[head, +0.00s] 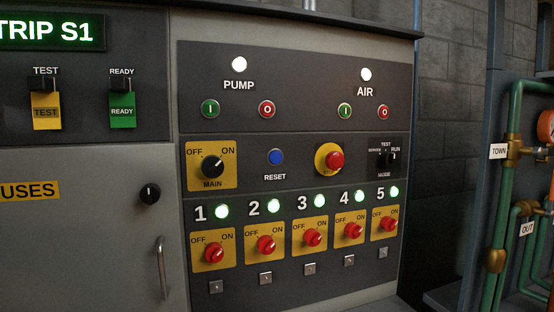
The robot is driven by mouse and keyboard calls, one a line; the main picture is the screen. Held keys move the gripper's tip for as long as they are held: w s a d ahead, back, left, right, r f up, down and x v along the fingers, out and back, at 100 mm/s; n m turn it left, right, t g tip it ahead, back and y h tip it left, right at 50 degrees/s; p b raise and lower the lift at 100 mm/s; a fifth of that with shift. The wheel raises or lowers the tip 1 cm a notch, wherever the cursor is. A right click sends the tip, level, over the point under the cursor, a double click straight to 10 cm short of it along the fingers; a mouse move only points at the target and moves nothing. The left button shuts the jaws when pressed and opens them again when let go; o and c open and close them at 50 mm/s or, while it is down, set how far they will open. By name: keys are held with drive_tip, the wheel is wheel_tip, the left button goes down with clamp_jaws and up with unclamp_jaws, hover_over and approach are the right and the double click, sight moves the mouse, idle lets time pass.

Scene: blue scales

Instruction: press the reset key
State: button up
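The reset key is a round blue button (276,157) in the middle row of the dark control panel. The label RESET (275,178) is printed just below it. It sits between the black MAIN rotary switch (212,167) on a yellow plate at left and the red emergency-type button (335,160) on a yellow round at right. Nothing covers the blue button. My gripper is not in view.
Above are PUMP and AIR lamps (239,65), lit white, with green and red buttons. Below are several red rotary switches (266,245) with lit green lamps. A cabinet handle (161,268) stands out at left. Green pipes (512,130) run at right.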

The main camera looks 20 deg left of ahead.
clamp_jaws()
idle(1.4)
